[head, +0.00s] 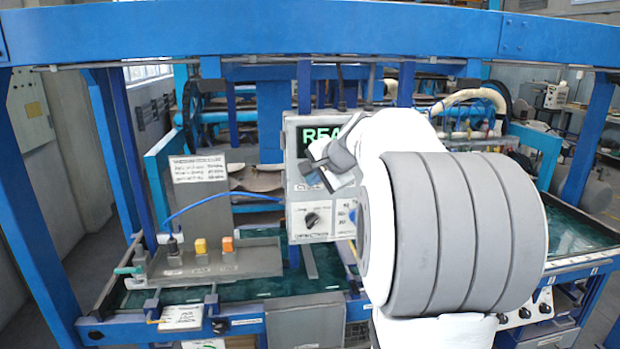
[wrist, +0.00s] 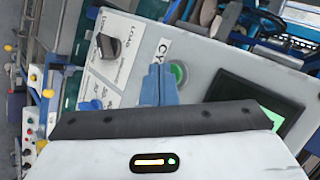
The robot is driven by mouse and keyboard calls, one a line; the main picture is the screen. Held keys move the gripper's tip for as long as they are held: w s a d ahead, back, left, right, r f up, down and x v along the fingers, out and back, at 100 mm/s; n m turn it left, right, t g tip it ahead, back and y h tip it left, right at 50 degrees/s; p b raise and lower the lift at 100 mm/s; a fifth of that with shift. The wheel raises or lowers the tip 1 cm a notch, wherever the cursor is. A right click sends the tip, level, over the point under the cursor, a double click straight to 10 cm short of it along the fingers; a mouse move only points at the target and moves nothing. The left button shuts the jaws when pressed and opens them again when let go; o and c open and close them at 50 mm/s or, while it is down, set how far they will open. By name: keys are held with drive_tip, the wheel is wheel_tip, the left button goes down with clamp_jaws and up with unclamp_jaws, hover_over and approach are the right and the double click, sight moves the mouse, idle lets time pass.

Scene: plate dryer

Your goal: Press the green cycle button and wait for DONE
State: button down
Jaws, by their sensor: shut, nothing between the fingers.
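The control box (head: 296,150) stands in the middle of the head view. Its screen (head: 316,138) shows green letters starting "REA"; my arm hides the rest. In the wrist view the screen (wrist: 242,97) is partly hidden by my gripper.
A black rotary knob (head: 312,219) sits lower on the box. A blue frame beam (head: 250,35) crosses above. My arm fills the right middle.

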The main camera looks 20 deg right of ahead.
drive_tip(key=shift+w, duration=0.25)
drive_tip(key=shift+s, duration=0.15)
idle(0.4)
drive_tip(key=shift+s+a+b, duration=0.2)
drive_tip(key=shift+s+b, duration=0.2)
drive_tip(key=shift+s, duration=0.3)
